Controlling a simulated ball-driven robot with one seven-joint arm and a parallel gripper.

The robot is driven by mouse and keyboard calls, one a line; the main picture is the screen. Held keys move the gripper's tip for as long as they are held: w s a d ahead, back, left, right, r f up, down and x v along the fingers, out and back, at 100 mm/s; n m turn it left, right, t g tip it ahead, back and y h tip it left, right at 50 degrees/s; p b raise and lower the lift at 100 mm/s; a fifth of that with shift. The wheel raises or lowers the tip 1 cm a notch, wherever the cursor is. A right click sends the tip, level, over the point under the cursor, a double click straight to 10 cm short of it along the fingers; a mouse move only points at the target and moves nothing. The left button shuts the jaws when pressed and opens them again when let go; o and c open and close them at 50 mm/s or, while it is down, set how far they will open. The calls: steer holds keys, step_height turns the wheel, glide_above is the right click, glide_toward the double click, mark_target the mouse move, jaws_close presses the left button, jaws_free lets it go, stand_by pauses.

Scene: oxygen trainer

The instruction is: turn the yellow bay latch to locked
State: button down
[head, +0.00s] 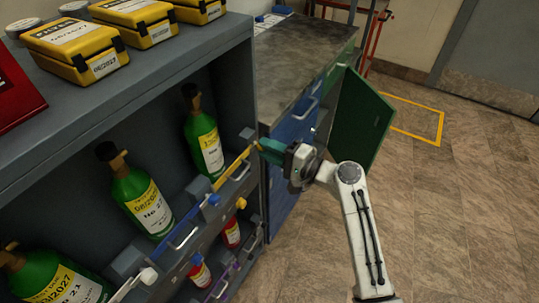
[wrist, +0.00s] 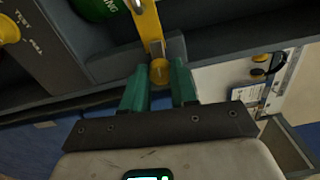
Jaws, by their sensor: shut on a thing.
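The yellow bay latch (head: 236,168) is a yellow bar on the front of the grey rack, at the bay with a green cylinder (head: 204,140). In the wrist view the yellow latch (wrist: 150,28) runs up from a round yellow knob at its near end. My gripper (head: 262,147) reaches it from the right. Its green fingers show in the wrist view (wrist: 160,76), one on each side of the knob, shut on it. The fingers partly hide the latch end in the head view.
Other latches with a blue knob (head: 214,200) and a white knob (head: 149,276) sit along the same rack edge. Red cylinders (head: 199,271) stand below. An open green cabinet door (head: 355,118) is just behind my gripper. The floor at right is clear.

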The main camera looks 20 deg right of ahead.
steer(key=shift+f+n+b, duration=0.1)
steer(key=shift+n+b, duration=0.35)
steer(key=shift+n, duration=0.15)
steer(key=c, duration=0.9)
jaws_free()
steer(key=shift+s, duration=0.1)
steer(key=v, duration=1)
steer(key=shift+s+d, duration=0.2)
steer(key=shift+s, duration=0.05)
